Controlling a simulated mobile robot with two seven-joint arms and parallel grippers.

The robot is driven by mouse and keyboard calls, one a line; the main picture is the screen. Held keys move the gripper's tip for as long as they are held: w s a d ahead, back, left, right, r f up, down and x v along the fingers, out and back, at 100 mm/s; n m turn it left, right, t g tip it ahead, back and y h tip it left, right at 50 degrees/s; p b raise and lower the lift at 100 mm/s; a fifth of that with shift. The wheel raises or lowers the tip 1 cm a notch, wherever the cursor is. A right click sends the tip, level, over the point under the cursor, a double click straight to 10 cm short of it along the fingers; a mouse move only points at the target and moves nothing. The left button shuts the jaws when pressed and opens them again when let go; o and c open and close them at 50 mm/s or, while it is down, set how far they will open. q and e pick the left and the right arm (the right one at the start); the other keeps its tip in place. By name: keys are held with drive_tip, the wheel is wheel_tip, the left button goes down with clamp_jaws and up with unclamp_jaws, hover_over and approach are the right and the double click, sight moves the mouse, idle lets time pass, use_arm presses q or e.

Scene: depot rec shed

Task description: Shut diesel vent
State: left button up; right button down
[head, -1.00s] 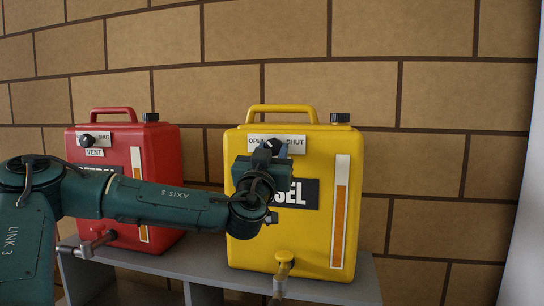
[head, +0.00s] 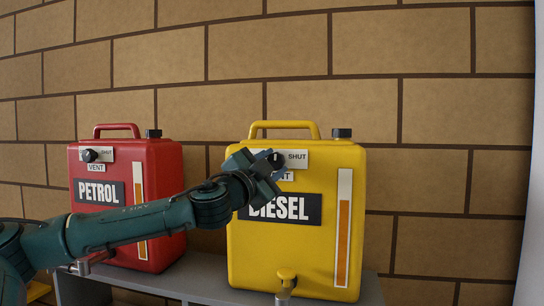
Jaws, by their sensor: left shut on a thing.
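The yellow diesel can (head: 310,235) stands upright on a grey shelf, with its DIESEL label partly behind my arm. Its white vent plate (head: 299,159) shows SHUT at the right; the OPEN side is covered by my gripper. The dark vent knob (head: 276,160) sits at my fingertips, and only part of it shows. My left gripper (head: 273,164) reaches in from the lower left and is shut on the knob. Which way the knob points is hard to tell. My right gripper is not in view.
A red petrol can (head: 165,195) with its own vent knob (head: 89,156) stands to the left, partly behind my left arm. Both cans stand on the grey shelf (head: 205,278). A brass tap (head: 286,280) sticks out low on the yellow can. A brick wall is behind.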

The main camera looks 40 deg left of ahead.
use_arm(q)
drive_tip(key=m+p, duration=0.1)
drive_tip(key=m+h, duration=0.1)
drive_tip(key=m, duration=0.1)
drive_tip(key=shift+r+g+p, duration=0.3)
drive_tip(key=shift+r+p, duration=0.05)
drive_tip(key=shift+r, duration=0.05)
drive_tip(key=shift+a+m+g+h+p, duration=0.1)
drive_tip(key=shift+m+g+h+p, duration=0.3)
drive_tip(key=shift+m, duration=0.7)
drive_tip(key=shift+m+g+p, duration=0.3)
drive_tip(key=shift+m+p, duration=0.5)
drive_tip(key=shift+m, duration=0.2)
drive_tip(key=shift+m+p, duration=0.5)
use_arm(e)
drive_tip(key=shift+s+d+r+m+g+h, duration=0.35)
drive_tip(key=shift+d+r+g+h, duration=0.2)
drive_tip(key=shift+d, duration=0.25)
use_arm(q)
drive_tip(key=shift+f+m, duration=0.1)
drive_tip(key=shift+m, duration=0.2)
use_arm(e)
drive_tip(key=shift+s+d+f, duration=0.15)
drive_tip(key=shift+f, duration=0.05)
use_arm(q)
drive_tip(key=o, duration=1)
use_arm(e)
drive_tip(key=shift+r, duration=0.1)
use_arm(q)
drive_tip(key=shift+s, duration=0.2)
